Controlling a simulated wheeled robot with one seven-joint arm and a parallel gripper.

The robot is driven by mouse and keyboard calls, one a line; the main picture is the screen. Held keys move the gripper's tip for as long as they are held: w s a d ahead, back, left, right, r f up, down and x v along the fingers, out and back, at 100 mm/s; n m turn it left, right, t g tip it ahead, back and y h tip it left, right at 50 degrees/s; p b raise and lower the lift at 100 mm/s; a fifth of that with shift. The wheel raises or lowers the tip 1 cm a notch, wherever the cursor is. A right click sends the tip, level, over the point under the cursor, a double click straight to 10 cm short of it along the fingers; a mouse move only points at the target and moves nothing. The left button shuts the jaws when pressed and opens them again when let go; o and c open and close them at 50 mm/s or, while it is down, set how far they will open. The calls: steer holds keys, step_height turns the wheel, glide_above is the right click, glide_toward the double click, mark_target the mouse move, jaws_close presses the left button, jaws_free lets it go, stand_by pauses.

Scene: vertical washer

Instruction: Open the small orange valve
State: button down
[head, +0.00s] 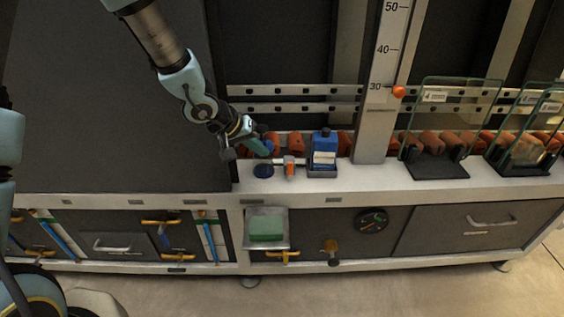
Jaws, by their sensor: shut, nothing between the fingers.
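A small orange valve handle (290,166) stands upright on the white counter, on a short pale fitting beside a dark blue round knob (263,171). My gripper (262,149) is above the dark blue knob, just up and left of the orange handle. Its teal fingers are shut with nothing between them. The gripper looks apart from the handle, but whether they touch is too small to tell.
A blue bottle (323,147) in a holder stands close right of the valve. Orange rollers (296,143) line the back, below a rail. Glass panels (450,115) stand to the right. A clear box with a green block (266,229) hangs on the front.

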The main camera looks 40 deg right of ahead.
mark_target(290, 169)
steer(key=b+x, duration=0.2)
steer(key=x, duration=0.8)
